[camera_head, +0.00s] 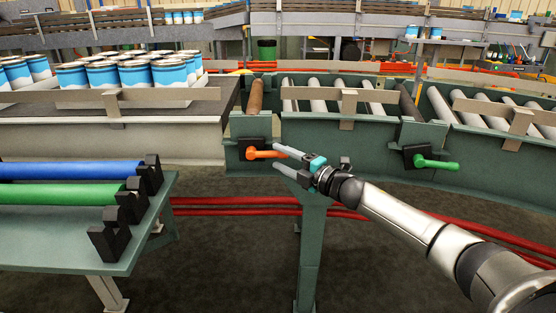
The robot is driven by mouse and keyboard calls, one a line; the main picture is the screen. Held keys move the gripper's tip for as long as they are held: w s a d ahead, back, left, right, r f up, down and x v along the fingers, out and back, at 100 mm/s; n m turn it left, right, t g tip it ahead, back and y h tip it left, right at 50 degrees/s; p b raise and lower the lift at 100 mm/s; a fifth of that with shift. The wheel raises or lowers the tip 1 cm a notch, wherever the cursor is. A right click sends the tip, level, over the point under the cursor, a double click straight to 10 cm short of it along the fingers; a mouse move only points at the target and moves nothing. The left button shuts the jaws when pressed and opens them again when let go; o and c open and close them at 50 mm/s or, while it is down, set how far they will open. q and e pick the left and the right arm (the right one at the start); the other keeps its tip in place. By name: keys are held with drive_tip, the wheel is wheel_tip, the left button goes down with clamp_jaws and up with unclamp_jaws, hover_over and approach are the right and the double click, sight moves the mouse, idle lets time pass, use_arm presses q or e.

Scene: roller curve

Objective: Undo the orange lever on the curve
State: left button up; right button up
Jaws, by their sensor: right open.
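The orange lever (266,153) sticks out to the right from a black latch block on the green side frame of the roller curve (340,134). My right gripper (278,159) comes in from the right, with its two pale fingers open. Its fingertips are at the lever's right end, one above and one below it in the picture. I cannot tell whether they touch the lever. My left gripper is not in view.
A green lever (437,163) sits on the curve further right. A rack (60,227) with blue and green rollers in black holders stands at the left. Several blue-and-white cans (104,75) stand on the conveyor behind. Red pipes (240,206) run low behind the green leg.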

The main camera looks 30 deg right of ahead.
drive_tip(key=shift+x, duration=0.75)
clamp_jaws()
idle(1.1)
